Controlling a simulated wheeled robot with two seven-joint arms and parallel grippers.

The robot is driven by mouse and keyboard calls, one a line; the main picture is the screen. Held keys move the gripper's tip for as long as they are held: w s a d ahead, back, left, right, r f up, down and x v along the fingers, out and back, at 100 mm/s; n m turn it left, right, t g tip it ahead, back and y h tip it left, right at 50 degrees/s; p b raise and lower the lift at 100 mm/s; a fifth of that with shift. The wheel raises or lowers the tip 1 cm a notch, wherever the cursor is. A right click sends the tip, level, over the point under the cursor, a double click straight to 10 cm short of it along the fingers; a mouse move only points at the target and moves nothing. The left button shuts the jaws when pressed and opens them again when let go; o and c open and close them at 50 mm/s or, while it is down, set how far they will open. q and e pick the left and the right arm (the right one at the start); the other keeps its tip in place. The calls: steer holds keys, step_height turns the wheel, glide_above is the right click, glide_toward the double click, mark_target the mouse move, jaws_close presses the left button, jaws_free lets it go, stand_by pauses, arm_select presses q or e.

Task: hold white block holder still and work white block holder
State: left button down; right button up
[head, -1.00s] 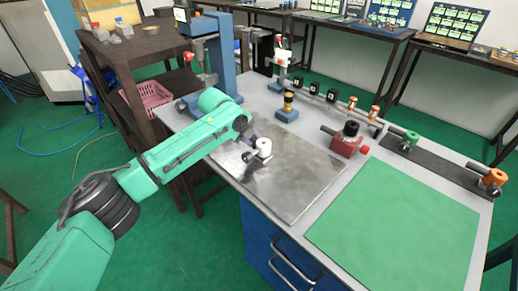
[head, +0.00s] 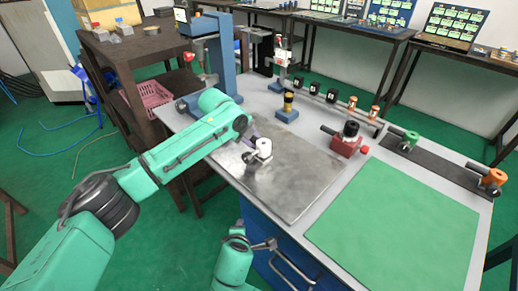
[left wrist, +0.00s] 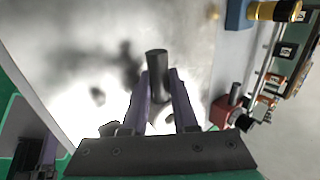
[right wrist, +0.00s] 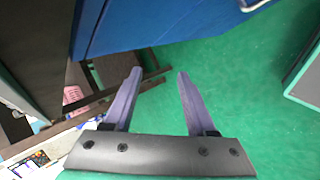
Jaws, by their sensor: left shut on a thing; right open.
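The white block holder (head: 264,145) stands on the grey metal plate in the head view, a small pale rounded piece. My left gripper (head: 251,140) reaches it from the left and is shut on it. In the left wrist view, a grey cylindrical part (left wrist: 157,66) stands between the two purple fingers of my left gripper (left wrist: 160,85). The holder's lower part is hard to make out there. My right gripper (head: 270,243) is low at the bench's front edge in the head view. In the right wrist view my right gripper (right wrist: 159,75) is open and empty, with green floor beyond.
The metal plate (head: 300,185) lies on the bench beside a green mat (head: 395,225). A red clamp-like fixture (head: 346,140) and a blue-based post (head: 287,108) stand behind. Blue drawers (head: 262,225) are under the bench, close to my right gripper.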

step_height(320, 180, up, 11)
steer(key=w+a+n+t, duration=0.1)
steer(key=w+t, duration=0.1)
steer(key=t, duration=0.2)
steer(key=t+h, duration=0.2)
steer(key=t, duration=0.1)
glide_toward(246, 160)
steer(key=x, duration=0.9)
steer(key=shift+w+f, duration=0.1)
steer(key=shift+w, duration=0.2)
jaws_close()
